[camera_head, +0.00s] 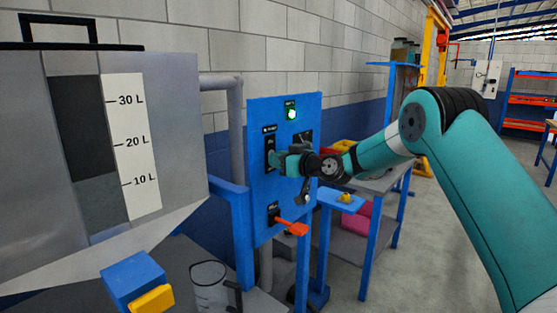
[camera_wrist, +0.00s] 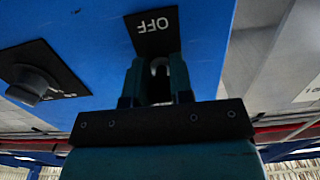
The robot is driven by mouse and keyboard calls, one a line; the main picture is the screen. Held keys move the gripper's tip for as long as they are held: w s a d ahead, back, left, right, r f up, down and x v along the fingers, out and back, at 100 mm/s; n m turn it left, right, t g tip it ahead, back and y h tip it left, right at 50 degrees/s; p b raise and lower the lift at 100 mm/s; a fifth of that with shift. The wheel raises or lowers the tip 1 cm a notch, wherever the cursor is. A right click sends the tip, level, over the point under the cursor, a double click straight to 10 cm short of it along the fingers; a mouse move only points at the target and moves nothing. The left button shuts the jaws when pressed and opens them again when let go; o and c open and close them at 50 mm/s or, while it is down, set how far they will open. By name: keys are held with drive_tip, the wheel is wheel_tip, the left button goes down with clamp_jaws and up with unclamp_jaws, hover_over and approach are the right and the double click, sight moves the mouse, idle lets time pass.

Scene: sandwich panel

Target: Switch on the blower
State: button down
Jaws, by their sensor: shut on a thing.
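A blue control panel (camera_head: 262,112) stands in the middle of the head view. My gripper (camera_head: 277,160) is at its left middle, over a black switch plate (camera_head: 269,144) with a small label above it, too small to read surely. In the wrist view the plate (camera_wrist: 152,30) reads OFF, upside down.
A green lamp (camera_head: 292,114) glows at the panel's top. A dark rotary knob (camera_wrist: 35,85) sits beside the switch. An orange lever (camera_head: 292,227) sticks out low on the panel. A grey tank with a litre scale (camera_head: 132,145) stands left. A table (camera_head: 388,180) stands behind my arm.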

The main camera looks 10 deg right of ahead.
drive_tip(key=r+g+h+p, duration=0.1)
drive_tip(key=g+p, duration=0.1)
drive_tip(key=shift+r+g+h, duration=0.2)
drive_tip(key=shift+g+h, duration=0.1)
drive_tip(key=shift+h, duration=0.1)
drive_tip(key=shift+f+g+h+p, duration=0.1)
drive_tip(key=shift+g+h+p, duration=0.25)
drive_tip(key=shift+g+h, duration=0.05)
drive_tip(key=shift+d, duration=0.1)
drive_tip(key=c, duration=1)
unclamp_jaws()
drive_tip(key=shift+s, duration=0.1)
drive_tip(key=b+v, duration=0.5)
drive_tip(key=v, duration=1.2)
drive_tip(key=shift+s, duration=0.15)
